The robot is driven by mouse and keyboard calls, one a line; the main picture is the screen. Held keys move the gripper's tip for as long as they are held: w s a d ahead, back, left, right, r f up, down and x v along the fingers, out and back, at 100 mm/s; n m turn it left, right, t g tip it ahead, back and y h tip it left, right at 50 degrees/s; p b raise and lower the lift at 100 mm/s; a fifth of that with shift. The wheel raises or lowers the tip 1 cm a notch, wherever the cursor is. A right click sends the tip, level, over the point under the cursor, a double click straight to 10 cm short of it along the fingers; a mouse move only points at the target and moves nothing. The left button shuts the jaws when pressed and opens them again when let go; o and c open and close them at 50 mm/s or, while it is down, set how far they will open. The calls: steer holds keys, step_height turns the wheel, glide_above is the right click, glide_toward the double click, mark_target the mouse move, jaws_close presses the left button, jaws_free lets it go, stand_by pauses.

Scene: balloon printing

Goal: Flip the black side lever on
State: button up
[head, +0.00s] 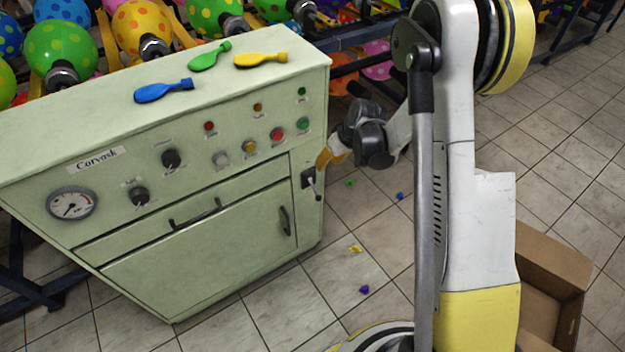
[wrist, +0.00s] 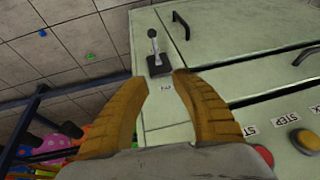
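The side lever (head: 313,185) is on the cabinet (head: 200,235), near its right front edge. It has a dark base plate and a thin metal shaft, which slants downward in the head view. In the wrist view, the lever (wrist: 154,48) shows its dark plate, shaft and rounded tip just beyond the fingers. My gripper (head: 325,158) is just above and to the right of the lever in the head view. In the wrist view, my gripper (wrist: 160,76) has its two orange-brown fingers apart with nothing between them. The lever appears apart from both fingers.
Blue (head: 163,90), green (head: 210,57) and yellow (head: 260,60) deflated balloons lie on the cabinet top. Inflated balloons on racks (head: 350,65) stand behind it. A cardboard box (head: 550,285) is at lower right. Small scraps dot the otherwise clear tiled floor beside the cabinet.

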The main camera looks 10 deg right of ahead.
glide_toward(316, 191)
steer(key=shift+n+y, duration=0.3)
steer(key=shift+n, duration=0.1)
steer(key=b+x, duration=0.1)
steer(key=x, duration=0.2)
steer(key=b+x, duration=0.1)
steer(key=x, duration=0.3)
steer(key=b+x, duration=0.2)
steer(key=x, duration=0.1)
steer(key=shift+w+d+f, duration=0.1)
steer(key=shift+d+f, duration=0.15)
steer(key=shift+f, duration=0.05)
jaws_close()
